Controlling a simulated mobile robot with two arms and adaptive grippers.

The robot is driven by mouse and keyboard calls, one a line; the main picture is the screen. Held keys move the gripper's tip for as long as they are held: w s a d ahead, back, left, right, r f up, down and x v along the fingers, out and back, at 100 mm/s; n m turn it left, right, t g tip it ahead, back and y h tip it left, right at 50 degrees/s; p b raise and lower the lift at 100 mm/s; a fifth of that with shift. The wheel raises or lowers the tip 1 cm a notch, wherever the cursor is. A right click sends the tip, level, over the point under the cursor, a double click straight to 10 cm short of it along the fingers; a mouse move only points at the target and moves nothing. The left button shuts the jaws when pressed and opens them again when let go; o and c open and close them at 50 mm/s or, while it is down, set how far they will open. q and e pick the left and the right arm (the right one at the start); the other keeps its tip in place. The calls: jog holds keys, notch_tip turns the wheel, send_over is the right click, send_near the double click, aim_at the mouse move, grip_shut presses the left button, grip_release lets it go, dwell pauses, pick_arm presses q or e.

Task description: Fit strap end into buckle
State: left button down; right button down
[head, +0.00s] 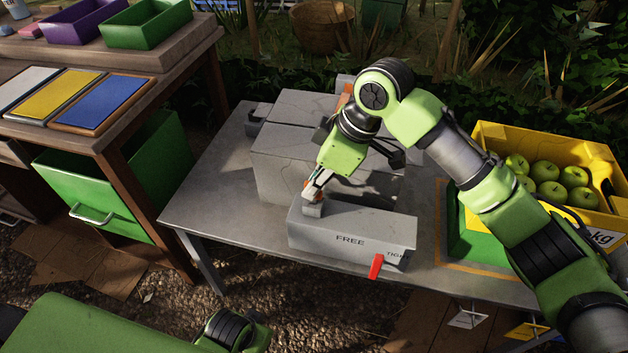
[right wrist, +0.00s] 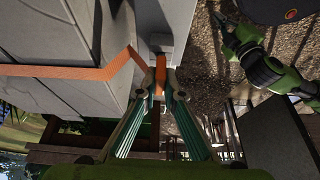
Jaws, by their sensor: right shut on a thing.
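My right gripper (head: 313,196) points down at the left end of a grey box marked FREE and TIGHT (head: 335,236), which has a red lever (head: 376,266) at its front right. In the right wrist view, my right gripper (right wrist: 158,88) is shut on the end of an orange strap (right wrist: 110,71). The strap runs along grey blocks to the fingers. The held end is at a small grey piece on the box, likely the buckle (right wrist: 161,42). I cannot tell whether the end is inside it.
Large grey blocks (head: 280,150) stand behind the box on a grey table (head: 205,195). A yellow crate of green apples (head: 585,150) stands at the right. A wooden bench with coloured panels (head: 110,95) is at the left. The table's left front is clear.

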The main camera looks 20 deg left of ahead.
jog(key=shift+f, duration=0.7)
jog(key=c, duration=2.1)
grip_release()
jog(key=v, duration=1.2)
